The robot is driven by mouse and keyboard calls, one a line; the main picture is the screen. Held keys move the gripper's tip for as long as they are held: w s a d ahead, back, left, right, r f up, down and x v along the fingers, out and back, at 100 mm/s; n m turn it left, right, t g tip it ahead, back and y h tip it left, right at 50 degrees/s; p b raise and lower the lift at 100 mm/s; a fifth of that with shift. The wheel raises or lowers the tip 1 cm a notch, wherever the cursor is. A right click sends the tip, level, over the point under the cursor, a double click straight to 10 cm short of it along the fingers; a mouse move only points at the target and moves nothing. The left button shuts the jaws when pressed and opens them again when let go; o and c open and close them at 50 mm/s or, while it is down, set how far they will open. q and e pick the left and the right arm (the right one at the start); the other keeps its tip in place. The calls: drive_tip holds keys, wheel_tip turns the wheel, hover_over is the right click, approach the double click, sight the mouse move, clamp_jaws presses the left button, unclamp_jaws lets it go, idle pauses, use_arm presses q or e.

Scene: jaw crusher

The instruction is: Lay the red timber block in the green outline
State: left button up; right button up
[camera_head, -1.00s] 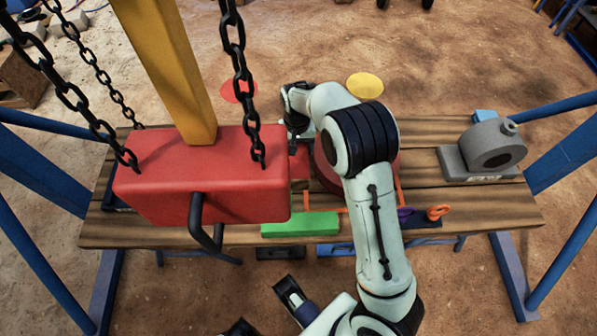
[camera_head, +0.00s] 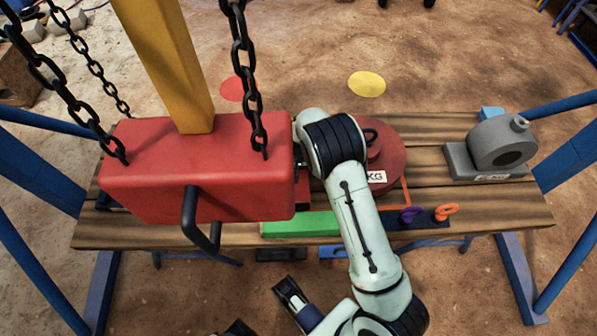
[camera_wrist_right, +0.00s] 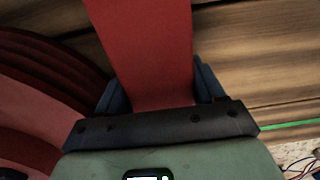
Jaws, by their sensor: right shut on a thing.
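The red timber block (camera_wrist_right: 150,50) is a long red bar between the two dark fingers of my right gripper (camera_wrist_right: 152,92) in the wrist view. The gripper is shut on it. In the head view the hand is mostly hidden behind the large hanging red block, just right of its edge. Only a small red piece, possibly the timber, shows there. A thin green line (camera_wrist_right: 285,126) on the planks shows at the lower right of the wrist view, apart from the block. It may be part of the green outline. My left gripper is not identifiable.
The hanging red block (camera_head: 195,175) on chains covers the table's left part. A green bar (camera_head: 300,224) lies at the front edge. A round red weight (camera_head: 385,155) stands right of the hand; a grey weight (camera_head: 490,150) stands farther right. Bare planks (camera_head: 430,130) lie between them.

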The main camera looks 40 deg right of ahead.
drive_tip(key=o, duration=1.4)
